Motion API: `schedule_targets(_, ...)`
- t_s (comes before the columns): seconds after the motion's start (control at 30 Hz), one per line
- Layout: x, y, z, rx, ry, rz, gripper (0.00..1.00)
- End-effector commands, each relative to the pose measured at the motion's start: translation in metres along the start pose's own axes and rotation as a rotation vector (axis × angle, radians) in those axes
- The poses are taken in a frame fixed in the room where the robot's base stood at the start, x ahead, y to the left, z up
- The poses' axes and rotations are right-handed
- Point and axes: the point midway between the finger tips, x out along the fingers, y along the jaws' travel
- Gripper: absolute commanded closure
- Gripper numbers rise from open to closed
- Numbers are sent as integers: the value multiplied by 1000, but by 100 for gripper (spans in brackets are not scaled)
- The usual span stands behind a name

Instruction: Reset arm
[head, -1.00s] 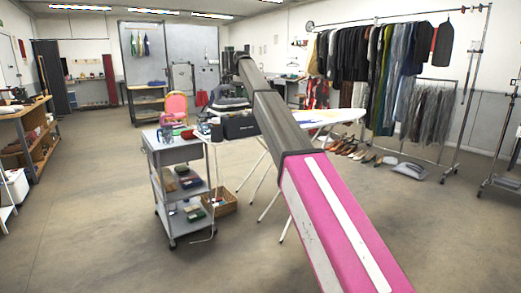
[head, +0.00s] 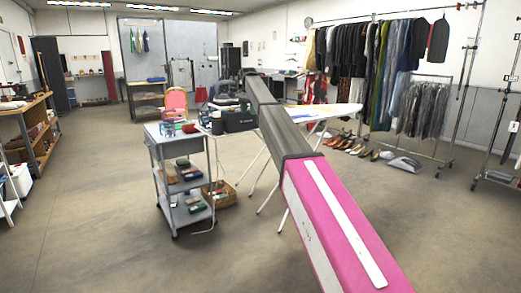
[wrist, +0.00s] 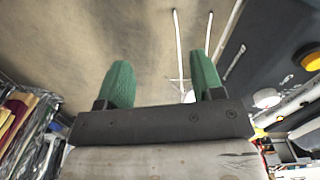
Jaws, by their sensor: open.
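My gripper (wrist: 162,88) shows in the wrist view with its two green fingers spread apart. It is open and nothing is between the fingers. Behind them the wrist view shows bare floor and thin white legs. In the head view my pink and grey arm reaches from the lower right toward the middle of the room, and I cannot make out the gripper there.
A grey trolley (head: 157,158) with items stands left of my arm, beside an ironing board (head: 335,110). A wicker basket (head: 228,196) is on the floor. Clothes rails (head: 425,12) and shoes (head: 356,149) are at the right.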

Motion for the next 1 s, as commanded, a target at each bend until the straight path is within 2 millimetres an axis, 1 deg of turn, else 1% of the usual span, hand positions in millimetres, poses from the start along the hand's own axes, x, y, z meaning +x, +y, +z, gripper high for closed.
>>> schedule_targets(0.03, 19, 14, 3, -12, -1, 2, 39)
schedule_targets(0.07, 28, 19, 3, -21, -2, 2, 39)
schedule_targets(0.17, 67, 44, 4, -56, -2, 3, 39)
schedule_targets(0.27, 116, 79, 8, -106, -3, 4, 39)
schedule_targets(0.3, 138, 95, 11, -129, -2, 3, 39)
schedule_targets(0.37, 169, 119, 15, -165, -2, 3, 39)
schedule_targets(0.4, 190, 136, 18, -189, -3, 3, 39)
schedule_targets(0.47, 219, 161, 24, -225, -3, 3, 39)
schedule_targets(0.5, 238, 178, 29, -249, -2, 2, 39)
schedule_targets(0.57, 266, 205, 36, -287, -2, 2, 39)
schedule_targets(0.6, 284, 223, 43, -312, -2, 2, 39)
schedule_targets(0.67, 310, 251, 52, -349, -2, 2, 39)
schedule_targets(0.7, 326, 270, 59, -374, -2, 2, 39)
schedule_targets(0.77, 349, 297, 71, -413, -2, 1, 39)
schedule_targets(0.8, 363, 316, 79, -438, -1, 1, 39)
schedule_targets(0.87, 383, 344, 92, -476, -1, 1, 39)
schedule_targets(0.9, 396, 363, 102, -501, -2, 1, 39)
schedule_targets(0.97, 413, 391, 116, -538, -2, 1, 39)
schedule_targets(1.0, 423, 410, 126, -563, 0, 1, 39)
